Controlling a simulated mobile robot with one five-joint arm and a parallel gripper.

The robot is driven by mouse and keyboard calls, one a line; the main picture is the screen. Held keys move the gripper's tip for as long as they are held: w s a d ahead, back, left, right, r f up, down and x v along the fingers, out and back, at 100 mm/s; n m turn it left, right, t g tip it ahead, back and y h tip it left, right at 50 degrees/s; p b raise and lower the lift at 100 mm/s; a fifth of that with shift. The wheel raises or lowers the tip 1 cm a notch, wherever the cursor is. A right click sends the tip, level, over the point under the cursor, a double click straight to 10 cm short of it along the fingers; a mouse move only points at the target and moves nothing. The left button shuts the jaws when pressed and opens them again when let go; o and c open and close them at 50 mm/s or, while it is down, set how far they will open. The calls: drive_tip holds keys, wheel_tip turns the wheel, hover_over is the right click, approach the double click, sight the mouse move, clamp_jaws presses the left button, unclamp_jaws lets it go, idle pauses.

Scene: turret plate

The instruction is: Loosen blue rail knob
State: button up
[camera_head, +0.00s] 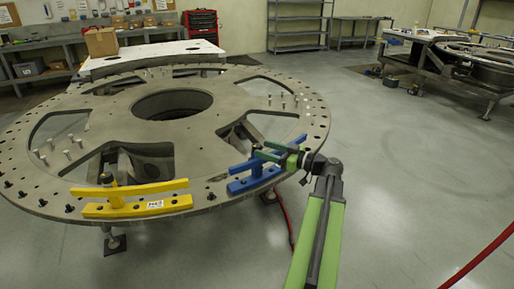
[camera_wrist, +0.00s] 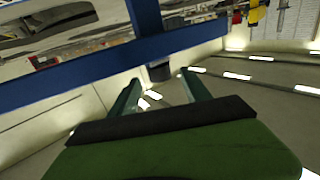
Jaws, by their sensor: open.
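The blue rail (camera_head: 255,181) is fixed near the right front edge of the turret plate (camera_head: 205,194), with an upper bar standing above its base. A small dark knob (camera_head: 257,148) sits at the top of the blue rail, partly hidden by my green fingers. My gripper (camera_head: 262,150) is open at the knob. In the wrist view, the knob (camera_wrist: 159,73) shows just beyond and between the tips of my gripper (camera_wrist: 161,82), beside the blue bar (camera_wrist: 75,82). I cannot tell whether a finger touches it.
A yellow rail (camera_head: 130,201) with its own dark knob stands on the plate to the left. Several upright bolts and open cutouts lie across the plate. A red hose (camera_head: 286,220) hangs below its edge. The floor (camera_head: 410,180) to the right is mostly clear.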

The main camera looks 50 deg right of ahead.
sight(257, 145)
drive_tip(key=x, duration=0.4)
drive_tip(key=shift+w, duration=0.1)
drive_tip(key=shift+c, duration=0.2)
clamp_jaws()
